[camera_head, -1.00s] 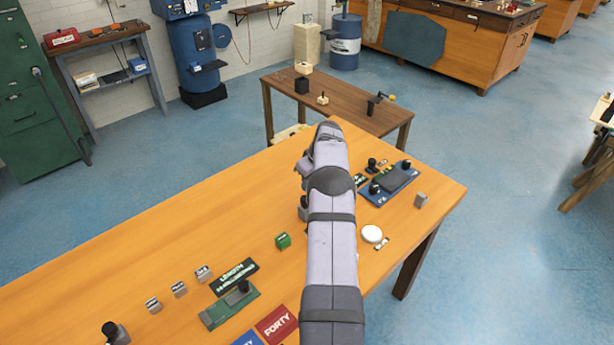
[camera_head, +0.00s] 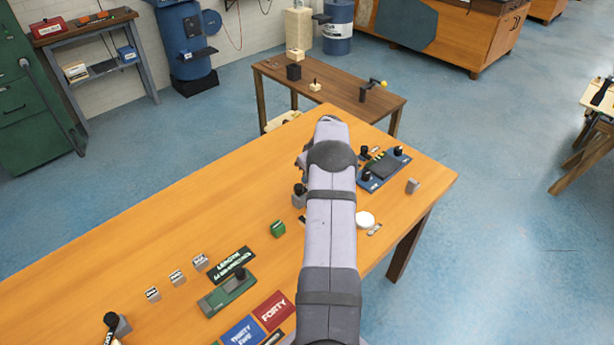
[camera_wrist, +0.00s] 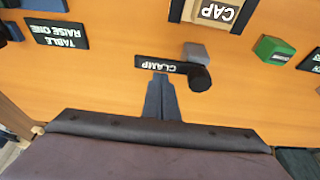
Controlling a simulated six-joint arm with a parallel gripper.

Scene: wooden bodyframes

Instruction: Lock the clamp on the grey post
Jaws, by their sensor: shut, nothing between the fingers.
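The grey post (camera_wrist: 195,52) stands on the wooden bench in the wrist view, with a round black knob (camera_wrist: 199,78) at its near side. A black strip lettered CLAMP (camera_wrist: 160,65) runs left from the knob; I cannot tell whether it is a lever or a label. My gripper (camera_wrist: 161,78) is shut and empty, its fingertips just below the strip's middle and left of the knob. I cannot tell whether they touch it. In the head view the post (camera_head: 298,200) shows just left of my arm, which hides the gripper.
A green block (camera_head: 278,228) and a blue panel with black knobs (camera_head: 381,169) are nearby. Small grey labelled blocks, a green device (camera_head: 228,292) and another post with a black knob (camera_head: 122,327) lie toward the front left. The bench's left middle is clear.

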